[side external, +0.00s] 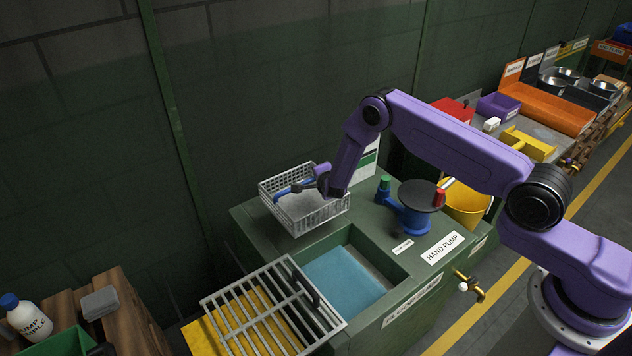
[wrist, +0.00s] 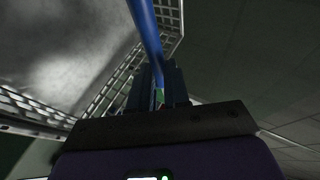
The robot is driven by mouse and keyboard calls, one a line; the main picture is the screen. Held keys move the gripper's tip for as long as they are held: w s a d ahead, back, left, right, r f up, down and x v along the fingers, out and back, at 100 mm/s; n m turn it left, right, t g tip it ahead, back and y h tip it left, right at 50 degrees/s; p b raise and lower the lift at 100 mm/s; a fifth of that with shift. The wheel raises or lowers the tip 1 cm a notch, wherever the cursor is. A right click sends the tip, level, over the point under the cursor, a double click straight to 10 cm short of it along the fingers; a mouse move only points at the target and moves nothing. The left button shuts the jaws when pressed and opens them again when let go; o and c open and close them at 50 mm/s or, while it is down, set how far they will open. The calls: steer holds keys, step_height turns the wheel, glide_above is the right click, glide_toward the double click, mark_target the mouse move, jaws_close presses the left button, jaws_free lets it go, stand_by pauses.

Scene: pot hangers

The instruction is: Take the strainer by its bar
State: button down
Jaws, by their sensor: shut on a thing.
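The strainer (side external: 325,217) is a pale grey wire basket with a blue bar (side external: 293,187) across its top. It is at the back left of the green cabinet, looking level; I cannot tell whether it rests on the top or hangs just above it. My gripper (side external: 319,184) reaches down over the basket's right part and is shut on the bar. In the wrist view the blue bar (wrist: 147,35) runs down between the fingers (wrist: 160,85), with the mesh wall (wrist: 105,90) on the left. The fingers partly hide the bar's end.
In front of the strainer is an open basin with a blue bottom (side external: 343,276). A metal grate (side external: 265,312) lies at its left. A blue hand pump (side external: 412,215) and a yellow bucket (side external: 468,204) stand to the right. A wall is close behind.

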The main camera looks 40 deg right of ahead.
steer(key=s+r, duration=0.4)
steer(key=s, duration=0.5)
steer(key=shift+s+r, duration=0.25)
steer(key=shift+r, duration=0.1)
